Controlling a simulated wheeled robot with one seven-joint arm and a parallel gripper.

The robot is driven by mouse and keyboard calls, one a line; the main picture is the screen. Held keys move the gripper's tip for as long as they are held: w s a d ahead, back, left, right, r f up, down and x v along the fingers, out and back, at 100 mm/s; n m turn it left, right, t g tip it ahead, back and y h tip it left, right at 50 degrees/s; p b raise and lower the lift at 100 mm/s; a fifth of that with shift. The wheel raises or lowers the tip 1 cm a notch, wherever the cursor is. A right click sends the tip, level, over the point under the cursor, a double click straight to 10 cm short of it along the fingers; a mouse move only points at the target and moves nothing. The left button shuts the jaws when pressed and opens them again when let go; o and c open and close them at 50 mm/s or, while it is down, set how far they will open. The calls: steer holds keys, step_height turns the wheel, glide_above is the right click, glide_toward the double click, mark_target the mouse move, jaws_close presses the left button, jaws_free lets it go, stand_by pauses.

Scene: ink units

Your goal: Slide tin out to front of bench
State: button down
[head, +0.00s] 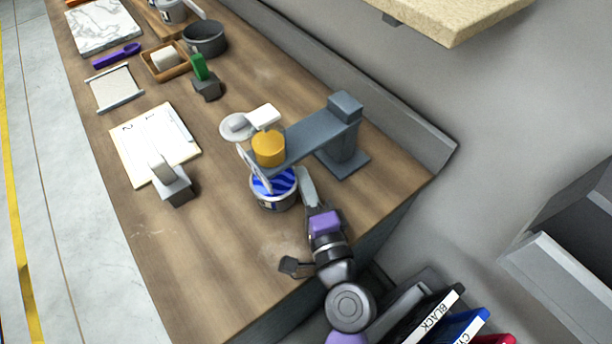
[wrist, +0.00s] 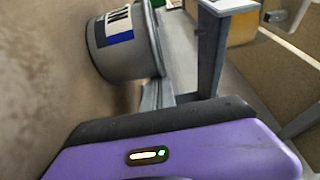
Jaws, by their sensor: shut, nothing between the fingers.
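The tin (head: 273,203) is a short grey can with blue ink in its open top and a label on its side. It stands upright on the wooden bench, partly under the arm of a blue-grey stand (head: 345,150). In the wrist view the tin (wrist: 125,60) shows close up at upper left, with its label facing the camera. My gripper (head: 304,178) is low at the tin's right side, its fingers shut and empty. In the wrist view the fingers (wrist: 157,92) reach along beside the tin; I cannot tell whether they touch it.
An orange cylinder (head: 268,147) sits on the stand's arm. A clipboard (head: 155,142) and a grey block (head: 174,187) lie to the left. A grey lid-like disc (head: 236,127) and a white block (head: 264,116) are behind.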

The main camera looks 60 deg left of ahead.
steer(key=s, duration=0.5)
steer(key=s+d, duration=0.1)
steer(key=s, duration=0.5)
steer(key=s+p, duration=0.1)
steer(key=s, duration=0.4)
steer(key=shift+s+d, duration=0.35)
steer(key=shift+d, duration=0.05)
steer(key=shift+w, duration=0.2)
